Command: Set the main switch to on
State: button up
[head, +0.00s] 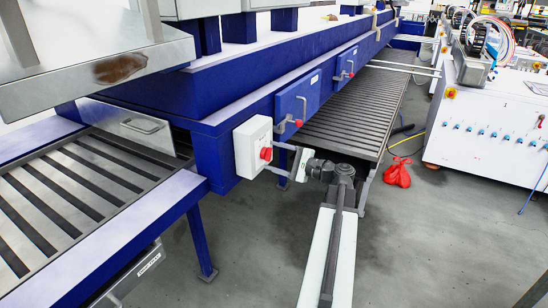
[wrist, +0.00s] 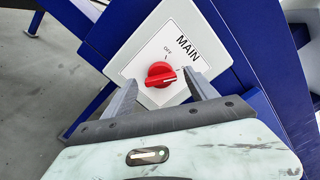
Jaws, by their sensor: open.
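The main switch is a red rotary knob (wrist: 160,74) on a white plate (wrist: 140,48) marked MAIN and OFF. In the head view the red knob (head: 266,154) sits on a white box (head: 246,150) on the blue frame. In the wrist view its grip bar lies nearly level, a pale mark at its right end, not towards OFF above it. A label at the right is mostly hidden by a finger. My gripper (wrist: 161,82) is open, with one finger on each side of the knob and gaps between. In the head view my gripper (head: 280,160) is in front of the box.
Blue door panels (head: 298,102) with red-tipped handles are right of the box. A slatted bed (head: 350,120) lies behind my arm. A red bag (head: 397,172) and cables lie on the floor. A white cabinet (head: 480,135) stands at the right.

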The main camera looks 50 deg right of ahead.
jog(key=v, duration=0.7)
jog(key=shift+s, duration=0.2)
